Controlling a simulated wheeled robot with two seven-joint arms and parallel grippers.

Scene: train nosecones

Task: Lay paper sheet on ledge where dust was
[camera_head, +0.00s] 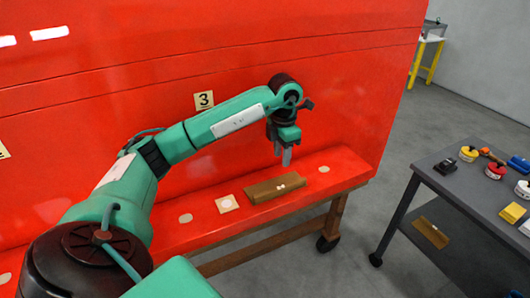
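The red ledge (345,164) runs along the foot of the red wall. A small square tan sheet (219,202) with a pale round spot lies on it; I cannot tell whether this is the paper sheet. Pale round patches lie on the ledge to the left (185,218) and right (324,169); I cannot tell whether they are dust. My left gripper (283,154) points down above the ledge, behind a brown block. Nothing clear shows in it, and its finger gap is too small to judge. My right gripper is not in view.
A tag marked 3 (204,100) is on the red wall (330,60). A dark cart (455,185) with several coloured items stands at right. Grey floor lies between.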

